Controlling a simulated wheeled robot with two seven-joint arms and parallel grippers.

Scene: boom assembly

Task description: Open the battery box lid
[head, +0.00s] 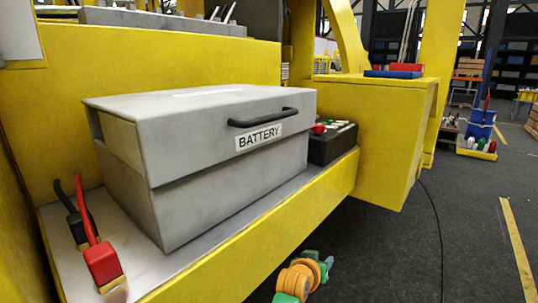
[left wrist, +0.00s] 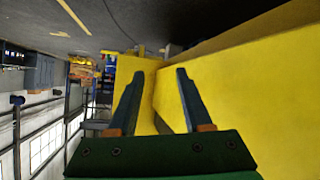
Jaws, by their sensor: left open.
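The grey battery box (head: 220,200) stands on a ledge of the yellow machine in the head view. Its grey lid (head: 190,110) is down on the box, with a seam showing below it. A black handle (head: 263,117) is on the front of the lid, above a white BATTERY label (head: 258,137). My left gripper (left wrist: 160,73) shows in the left wrist view with its two fingers apart and nothing between them. Yellow surfaces lie beyond and to the right of the fingers. Green and orange parts of my arm show below the ledge in the head view. My right gripper is not in view.
Red and black cable clamps (head: 102,262) lie on the ledge left of the box. A black unit with a red knob (head: 333,141) sits right of it. A yellow cabinet (head: 375,135) juts out farther right. Dark open floor (head: 470,225) lies to the right.

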